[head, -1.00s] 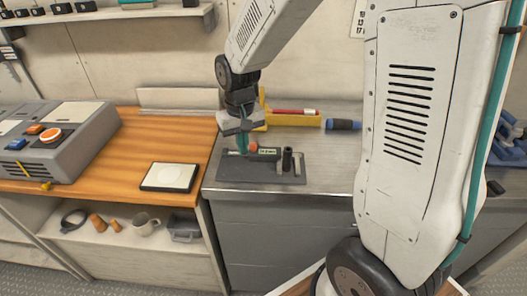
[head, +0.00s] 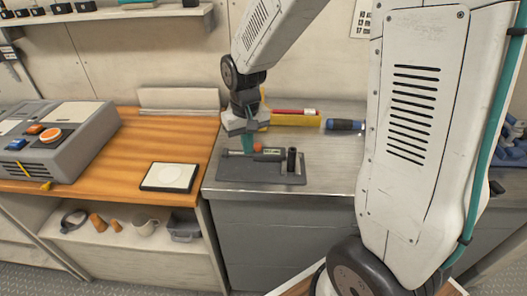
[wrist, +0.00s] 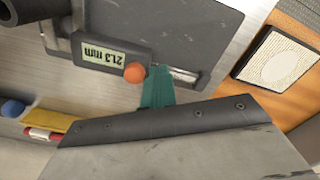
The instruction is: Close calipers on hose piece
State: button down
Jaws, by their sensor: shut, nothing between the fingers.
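The calipers (head: 268,155) lie on a dark grey board (head: 232,172) on the metal counter. Their display (wrist: 103,58) reads 21.3 mm, upside down in the wrist view. An orange knob (head: 258,148) sits on the slider; it also shows in the wrist view (wrist: 135,73). The hose piece (head: 292,160), a black upright tube, stands at the right end of the board. It is cut off at the top left of the wrist view (wrist: 14,26). My gripper (head: 247,148) is shut and empty, its teal fingertips (wrist: 158,88) beside the knob. Whether they touch it is unclear.
A yellow tray (head: 285,119) with a red marker stands behind the board, with a blue-black cylinder (head: 344,125) to its right. A white pad in a dark frame (head: 170,177) lies on the wooden counter at left, near a grey console (head: 60,140).

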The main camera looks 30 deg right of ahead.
dwell(0.4)
jog(key=shift+w+a, duration=0.55)
jog(key=shift+a, duration=0.3)
notch_tip(320, 180, up, 8)
dwell(0.5)
dwell(0.4)
jog(key=s+d+r, duration=0.1)
jog(key=s+r, duration=0.2)
jog(key=s, duration=0.9)
jog(key=s+d+r+t, duration=0.1)
jog(key=s+r, duration=0.2)
jog(key=s, duration=0.9)
jog(key=shift+s+d+r+n, duration=0.2)
jog(key=shift+s+r+n, duration=0.1)
jog(key=shift+n, duration=0.1)
jog(key=shift+d, duration=0.1)
